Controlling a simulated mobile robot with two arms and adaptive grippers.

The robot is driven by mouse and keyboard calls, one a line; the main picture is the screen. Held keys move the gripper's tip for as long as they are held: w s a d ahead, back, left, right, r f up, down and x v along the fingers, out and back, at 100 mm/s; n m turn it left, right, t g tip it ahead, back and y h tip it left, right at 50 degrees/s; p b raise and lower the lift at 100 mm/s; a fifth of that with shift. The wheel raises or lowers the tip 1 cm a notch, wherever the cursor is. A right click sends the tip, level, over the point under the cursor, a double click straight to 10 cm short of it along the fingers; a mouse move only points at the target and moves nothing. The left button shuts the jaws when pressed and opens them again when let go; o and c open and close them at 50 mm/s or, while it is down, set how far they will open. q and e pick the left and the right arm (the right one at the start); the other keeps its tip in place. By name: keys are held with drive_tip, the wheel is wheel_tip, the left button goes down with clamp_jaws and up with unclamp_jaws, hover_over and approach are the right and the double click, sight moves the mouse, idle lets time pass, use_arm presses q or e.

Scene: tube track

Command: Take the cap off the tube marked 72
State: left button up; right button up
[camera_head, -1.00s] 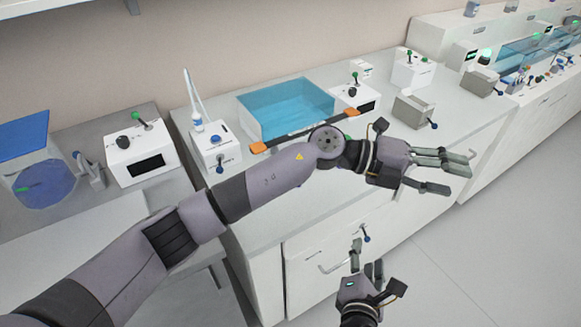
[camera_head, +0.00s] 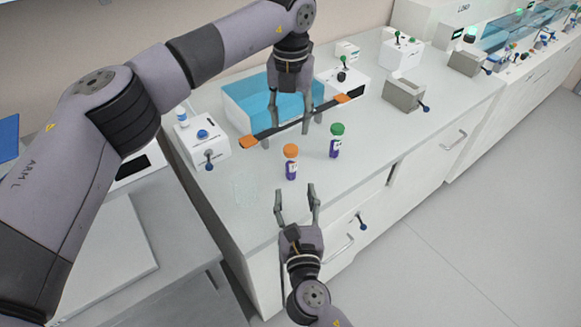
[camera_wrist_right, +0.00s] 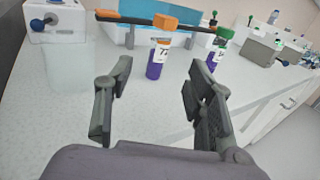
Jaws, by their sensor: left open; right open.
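The tube marked 72 (camera_head: 291,165) stands upright on the bench, with an orange cap (camera_head: 291,150) on it and a purple lower part. Its label reads 72 in the right wrist view (camera_wrist_right: 161,52). My right gripper (camera_head: 296,190) is open and empty. It is low at the bench's front, its fingers pointing toward the tube and apart from it. My left gripper (camera_head: 287,138) is open and points down from above, behind the tube, by the dark bar. I cannot tell whether its fingers touch the bar.
A second purple tube with a green cap (camera_head: 337,130) stands upright to the right. A dark bar with orange ends (camera_head: 330,107) lies before the blue water bath (camera_head: 240,103). A faint clear vessel (camera_head: 245,190) is at left.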

sight(291, 165)
drive_tip(key=w, duration=0.7)
drive_tip(key=w+a, duration=0.1)
drive_tip(key=w, duration=0.3)
drive_tip(key=shift+w, duration=0.35)
drive_tip(key=shift+c, duration=0.4)
clamp_jaws()
